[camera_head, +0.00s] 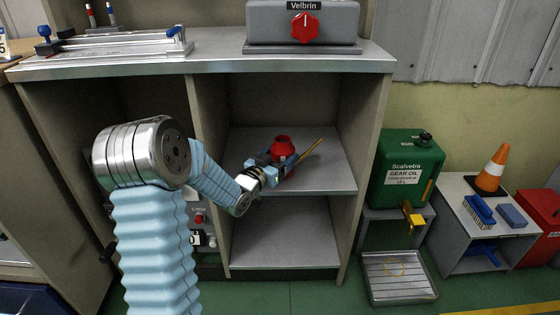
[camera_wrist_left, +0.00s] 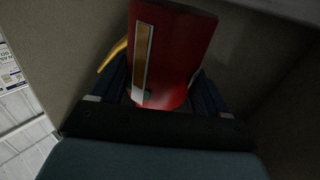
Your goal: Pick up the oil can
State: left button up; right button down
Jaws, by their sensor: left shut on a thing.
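The oil can is red with a thin yellow spout. In the head view the oil can (camera_head: 283,146) is on or just above the middle shelf of the cabinet, its spout pointing up to the right. My left gripper (camera_head: 277,165) reaches into the compartment and is shut on the can. In the left wrist view the can's red body (camera_wrist_left: 182,50) fills the space between the fingers (camera_wrist_left: 160,95), with a yellowish strip on its side and a yellow piece at its left. Whether the can's base touches the shelf is hidden. My right gripper is not in view.
The shelf (camera_head: 325,172) has side walls left and right and a worktop (camera_head: 215,62) above. A green gear oil can (camera_head: 408,165) stands to the right, over a metal tray (camera_head: 398,278). A low table with a traffic cone (camera_head: 494,168) and brushes is farther right.

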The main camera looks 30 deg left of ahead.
pick_arm(q)
jog(key=s+d+r, duration=0.8)
jog(key=d+r, duration=0.3)
jog(key=shift+s+r, duration=0.3)
jog(key=shift+s, duration=0.1)
dwell(0.3)
